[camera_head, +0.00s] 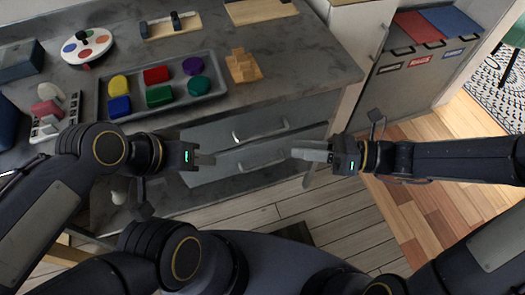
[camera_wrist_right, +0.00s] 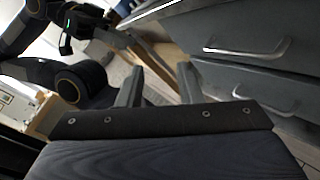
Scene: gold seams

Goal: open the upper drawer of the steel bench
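The steel bench has a grey upper drawer (camera_head: 212,134) with a bar handle (camera_head: 262,133). The drawer appears shut. A lower drawer (camera_head: 215,166) with a similar handle (camera_head: 264,161) lies below it. In the right wrist view the upper handle (camera_wrist_right: 246,49) and the lower handle (camera_wrist_right: 266,104) are at the right. My right gripper (camera_head: 308,151) is in front of the drawers, to the right of both handles and apart from them. Its two fingers (camera_wrist_right: 160,84) are spread with nothing between them. My left gripper (camera_head: 208,159) is left of the handles; its finger gap cannot be made out.
The bench top (camera_head: 300,62) holds a tray (camera_head: 180,110) of coloured blocks, a wooden block stack (camera_head: 243,66) and a round colour palette (camera_head: 87,46). Coloured bins (camera_head: 415,65) stand at the right. The floor (camera_head: 300,217) before the drawers has free room.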

